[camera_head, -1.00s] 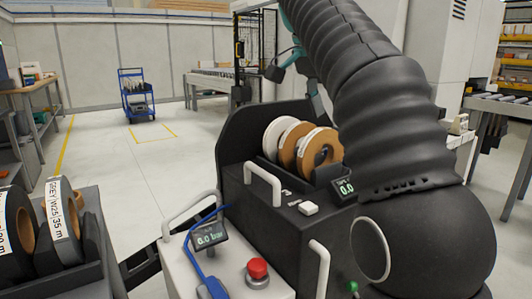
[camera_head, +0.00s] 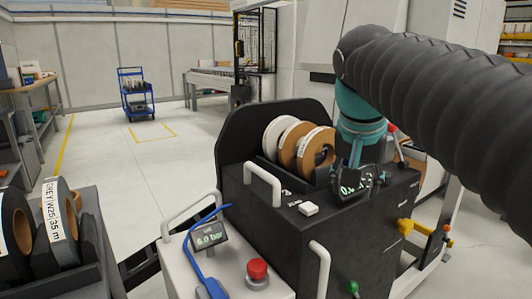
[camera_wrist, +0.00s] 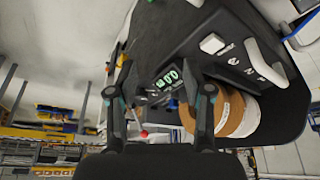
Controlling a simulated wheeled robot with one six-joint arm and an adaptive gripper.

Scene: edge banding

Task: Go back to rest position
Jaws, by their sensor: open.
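My gripper (camera_wrist: 160,92) is open, with its two dark fingers apart and nothing between them in the wrist view. In the head view my gripper (camera_head: 360,180) hangs below my teal wrist, in front of the small display on the black machine (camera_head: 262,215). Its fingers partly cover that display in the head view. The lit display (camera_wrist: 168,78) shows between the fingers in the wrist view. I cannot tell whether the fingers touch the machine. My arm, in a black ribbed sleeve, reaches in from the right.
White and brown tape rolls (camera_head: 300,143) stand on the machine beside my gripper. A red button (camera_head: 257,269) and a pressure display (camera_head: 208,236) are at the front. Grey rolls (camera_head: 62,222) stand at left. A blue cart (camera_head: 136,92) is far off; the floor between is clear.

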